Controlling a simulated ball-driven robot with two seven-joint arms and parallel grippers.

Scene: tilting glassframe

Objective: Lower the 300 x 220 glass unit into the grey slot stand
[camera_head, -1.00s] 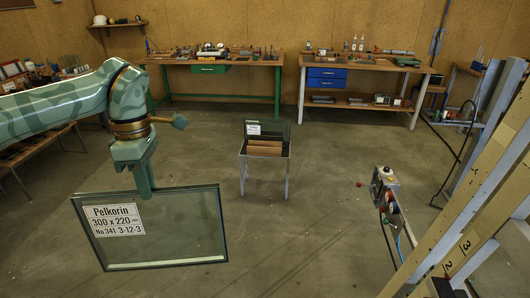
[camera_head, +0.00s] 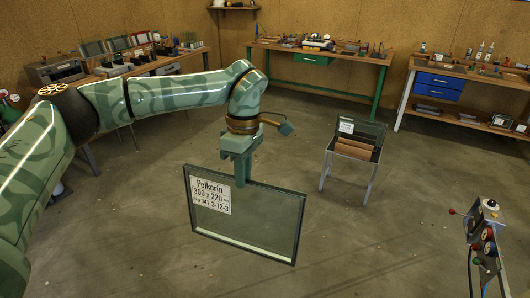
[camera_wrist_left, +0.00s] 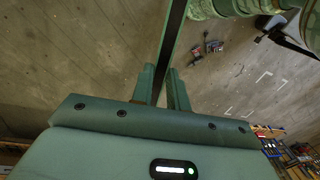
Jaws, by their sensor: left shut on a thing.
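The 300 x 220 glass unit (camera_head: 258,222) is a dark-framed pane with a white label at its upper left. It hangs in the air, slightly tilted in the picture, left of and nearer than the stand. My left gripper (camera_head: 241,175) is shut on its top edge. In the left wrist view the gripper (camera_wrist_left: 163,88) has its two fingers on either side of the unit's dark edge (camera_wrist_left: 175,40). A small grey-legged stand (camera_head: 372,174) stands on the floor, with brown boards and another labelled pane (camera_head: 370,130) in it. My right gripper is not in view.
A bench with a green drawer (camera_head: 312,59) and one with blue drawers (camera_head: 440,87) stand along the back wall. A bench (camera_head: 150,66) with panes and tools is at the left. A post with coloured knobs (camera_head: 487,235) is at the right. Floor between unit and stand looks clear.

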